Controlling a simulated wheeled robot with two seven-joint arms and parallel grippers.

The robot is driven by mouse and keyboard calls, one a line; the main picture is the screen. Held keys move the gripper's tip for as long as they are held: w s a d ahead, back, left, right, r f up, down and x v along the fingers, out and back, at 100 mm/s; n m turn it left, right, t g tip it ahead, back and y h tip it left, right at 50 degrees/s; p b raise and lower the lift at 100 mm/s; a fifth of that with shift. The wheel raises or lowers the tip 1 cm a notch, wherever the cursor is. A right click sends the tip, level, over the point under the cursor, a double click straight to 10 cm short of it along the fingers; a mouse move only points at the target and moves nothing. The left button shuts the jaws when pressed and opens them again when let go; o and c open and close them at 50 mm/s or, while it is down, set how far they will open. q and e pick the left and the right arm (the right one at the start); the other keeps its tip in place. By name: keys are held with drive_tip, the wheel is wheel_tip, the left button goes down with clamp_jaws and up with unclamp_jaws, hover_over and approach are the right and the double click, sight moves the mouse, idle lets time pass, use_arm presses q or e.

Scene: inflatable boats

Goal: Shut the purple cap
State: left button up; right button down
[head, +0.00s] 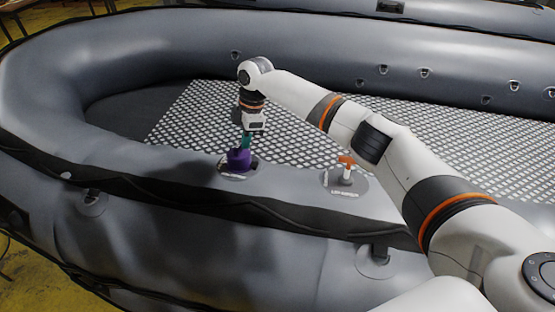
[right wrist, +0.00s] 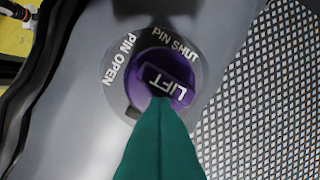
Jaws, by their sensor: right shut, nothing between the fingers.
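The purple cap (head: 238,161) sits on a round grey valve plate on the near tube of the grey boat. In the right wrist view the purple cap (right wrist: 147,68) shows a raised bar marked LIFT. The plate (right wrist: 118,92) around it reads PIN SHUT and PIN OPEN. My right gripper (head: 246,142) points down at the cap from above. Its teal fingers (right wrist: 158,104) are shut with nothing between them. Their tips overlap the cap's lower edge in the right wrist view, and I cannot tell whether they touch it. My left gripper is not in view.
An orange-topped valve with a white stem (head: 346,168) stands on the same tube, right of the cap and beneath my right arm. The boat's patterned floor (head: 200,120) lies behind the tube. Grey patches (head: 91,203) sit on the tube's outer side.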

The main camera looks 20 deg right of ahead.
sight(240, 145)
drive_tip(key=shift+s+a+f, duration=0.1)
drive_tip(key=shift+a+f, duration=0.2)
drive_tip(key=shift+a, duration=0.2)
drive_tip(key=shift+w+a+r+p, duration=0.15)
drive_tip(key=shift+w+r+p, duration=0.05)
drive_tip(key=shift+r+p, duration=0.55)
drive_tip(key=r+p, duration=0.2)
drive_tip(key=w+r+p, duration=0.1)
drive_tip(key=r, duration=0.1)
drive_tip(key=shift+w+a, duration=0.1)
drive_tip(key=shift+a, duration=0.2)
drive_tip(key=shift+a+r, duration=0.5)
drive_tip(key=shift+r, duration=0.1)
drive_tip(key=shift+s+d+r, duration=0.1)
drive_tip(key=shift+s+r, duration=0.1)
drive_tip(key=shift+d+f, duration=0.15)
drive_tip(key=shift+d, duration=0.55)
drive_tip(key=shift+a, duration=0.2)
